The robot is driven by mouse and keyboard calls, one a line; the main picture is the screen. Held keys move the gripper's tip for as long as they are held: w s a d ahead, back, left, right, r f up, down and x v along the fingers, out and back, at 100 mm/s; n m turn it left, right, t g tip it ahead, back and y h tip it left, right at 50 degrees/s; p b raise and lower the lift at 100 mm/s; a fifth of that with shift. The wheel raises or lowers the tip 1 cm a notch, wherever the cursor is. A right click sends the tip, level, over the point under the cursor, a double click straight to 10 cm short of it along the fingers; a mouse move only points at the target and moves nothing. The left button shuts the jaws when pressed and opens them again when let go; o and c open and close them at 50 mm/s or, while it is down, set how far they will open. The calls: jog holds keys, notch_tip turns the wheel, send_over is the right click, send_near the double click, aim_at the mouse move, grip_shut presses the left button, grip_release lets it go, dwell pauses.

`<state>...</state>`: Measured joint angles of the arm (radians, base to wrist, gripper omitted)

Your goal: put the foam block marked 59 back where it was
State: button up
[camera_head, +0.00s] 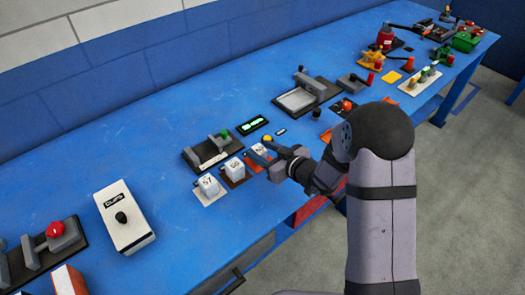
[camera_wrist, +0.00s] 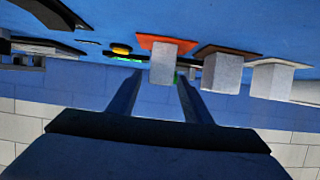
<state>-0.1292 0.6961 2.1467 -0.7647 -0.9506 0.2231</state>
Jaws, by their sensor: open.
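The white foam block marked 59 (camera_head: 261,151) sits upright on an orange pad (camera_head: 250,164), at the right end of a row of three blocks. My gripper (camera_head: 269,155) is at this block, coming from the right, and partly covers it. In the wrist view, which is upside down, the block (camera_wrist: 163,66) shows on its orange pad (camera_wrist: 168,41), ahead of and between my two open fingers (camera_wrist: 157,85). Whether a finger touches it, I cannot tell. Block 58 (camera_head: 235,168) stands on a brown pad and block 57 (camera_head: 208,184) on a white pad.
A dark fixture with a grey clamp (camera_head: 212,151) and a green display (camera_head: 252,125) stand behind the blocks. A yellow button (camera_head: 239,146) is close by.

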jog(key=v, duration=1.2)
jog(key=shift+b, duration=0.3)
jog(key=d+f+m+h, duration=0.1)
jog(key=d+h, duration=0.1)
jog(key=d, duration=0.1)
jog(key=d+f+m+h, duration=0.1)
jog(key=d+h, duration=0.1)
jog(key=d, duration=0.1)
jog(key=w+d+f+m+h, duration=0.1)
jog(key=d+h, duration=0.1)
jog(key=shift+d, duration=0.4)
jog(key=s+d+f+m+g+h, duration=0.2)
jog(key=s+d+m+g+h, duration=0.25)
jog(key=s+d, duration=0.4)
jog(key=s+a+g, duration=0.2)
jog(key=s, duration=0.4)
jog(key=s+a+r+m+g, duration=0.1)
jog(key=s+a+g, duration=0.1)
jog(key=s, duration=0.4)
jog(key=shift+s+a+g+y, duration=0.2)
jog(key=shift+s+g+y, duration=0.25)
jog(key=shift+g, duration=0.1)
jog(key=shift+w+r+m, duration=0.1)
jog(key=shift+r+m, duration=0.05)
jog(key=shift+m, duration=0.1)
